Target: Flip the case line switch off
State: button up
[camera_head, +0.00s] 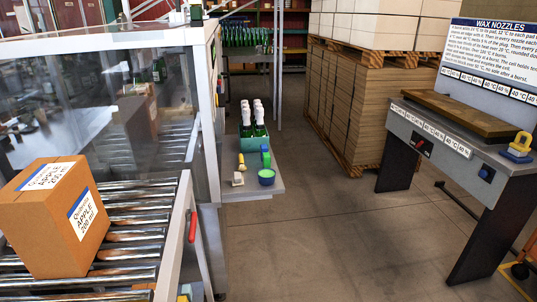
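The case line is a roller conveyor (133,238) at the lower left. A brown carton (68,217) with Apple 200 ml labels sits on its rollers. A red handle (193,226) hangs on the near end of its white frame; I cannot tell whether this is the case line switch or which position it is in. At right, the wax nozzles bench (449,137) has a black switch with a red mark (422,147). My gripper is not in view.
A clear-walled machine (110,100) stands behind the conveyor. Palletised cartons (350,105) stand behind. The grey floor (320,235) between the conveyor and bench is clear.

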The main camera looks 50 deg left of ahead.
aim_at(220, 100)
jog(key=u, duration=0.5)
jog(key=i, duration=3.7)
jog(key=u, duration=3.35)
